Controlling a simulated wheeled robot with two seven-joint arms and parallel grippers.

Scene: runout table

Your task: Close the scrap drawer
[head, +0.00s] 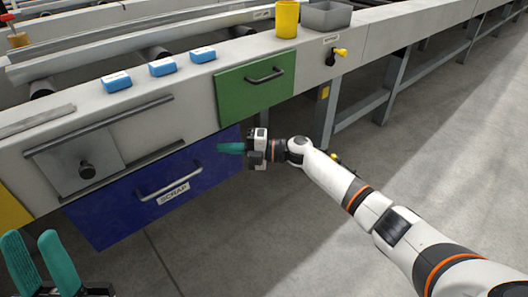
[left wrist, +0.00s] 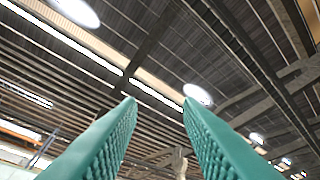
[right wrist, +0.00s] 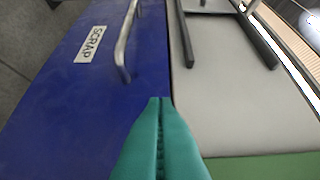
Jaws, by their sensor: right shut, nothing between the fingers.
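The blue scrap drawer (head: 120,208) is in the lower part of the table front, with a grey bar handle (head: 168,181) and a SCRAP label (head: 173,194). It appears to stand out from the grey front; how far is hard to tell. My right gripper (head: 222,148) is shut and empty, at the drawer's upper right corner. In the right wrist view its fingers (right wrist: 160,105) point along the blue face (right wrist: 110,115), near the handle; contact cannot be told. My left gripper (head: 38,240) is open and empty at the lower left, its fingers (left wrist: 158,105) pointing up at the ceiling.
Above are a green drawer (head: 255,90) and a grey panel with a black knob (head: 87,170). Blue blocks (head: 162,67), a yellow cup (head: 287,18) and a grey bin (head: 325,15) stand on the table. A yellow-handled valve (head: 337,55) juts out.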

